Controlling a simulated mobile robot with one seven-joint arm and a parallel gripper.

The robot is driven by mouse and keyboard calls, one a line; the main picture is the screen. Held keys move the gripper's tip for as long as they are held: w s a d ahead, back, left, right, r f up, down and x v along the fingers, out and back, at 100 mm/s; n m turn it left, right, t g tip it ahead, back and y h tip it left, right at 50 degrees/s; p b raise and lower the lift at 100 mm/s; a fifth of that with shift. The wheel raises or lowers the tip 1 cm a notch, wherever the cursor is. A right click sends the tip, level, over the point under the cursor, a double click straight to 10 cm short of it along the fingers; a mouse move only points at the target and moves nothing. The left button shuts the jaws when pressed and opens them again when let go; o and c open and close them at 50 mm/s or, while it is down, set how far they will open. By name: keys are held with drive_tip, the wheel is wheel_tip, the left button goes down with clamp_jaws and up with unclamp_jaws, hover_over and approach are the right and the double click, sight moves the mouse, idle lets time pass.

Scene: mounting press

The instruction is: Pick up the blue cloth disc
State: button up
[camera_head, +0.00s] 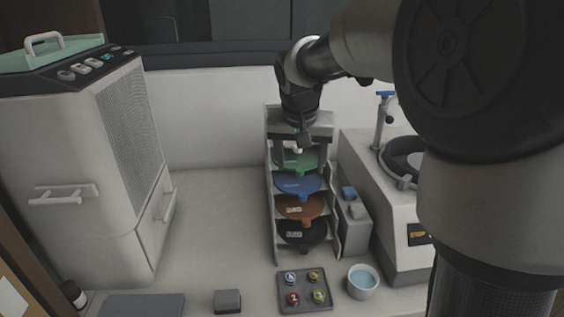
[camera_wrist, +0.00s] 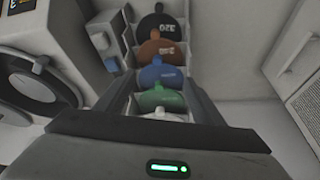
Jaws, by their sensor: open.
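The blue cloth disc (camera_head: 296,185) lies in a slot of a grey upright rack, its tab facing front. It is below the green disc (camera_head: 300,162) and above the brown disc (camera_head: 299,207). It also shows in the wrist view (camera_wrist: 161,77), between the green and brown discs. My gripper (camera_head: 301,145) is above the top of the rack, over the green disc and apart from the blue one. It is open, with nothing seen between its fingers in the wrist view (camera_wrist: 159,82).
A black disc (camera_head: 301,232) is lowest in the rack (camera_head: 336,235). A polishing machine (camera_head: 375,158) stands close on the right. In front are a tray (camera_head: 304,279) of small samples and a bowl (camera_head: 362,282). A large press (camera_head: 85,170) stands left, with clear counter between.

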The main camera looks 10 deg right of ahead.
drive_tip(key=shift+w+a+x, duration=0.1)
drive_tip(key=shift+w+x, duration=0.1)
drive_tip(key=shift+x, duration=2.45)
drive_tip(key=shift+w+a+x, duration=0.1)
drive_tip(key=shift+w+x, duration=0.05)
drive_tip(key=shift+x, duration=2.45)
drive_tip(key=shift+w+a+x, duration=0.1)
drive_tip(key=shift+w+x, duration=0.1)
drive_tip(key=shift+x, duration=2.45)
drive_tip(key=shift+r, duration=0.25)
drive_tip(key=shift+c, duration=0.3)
clamp_jaws()
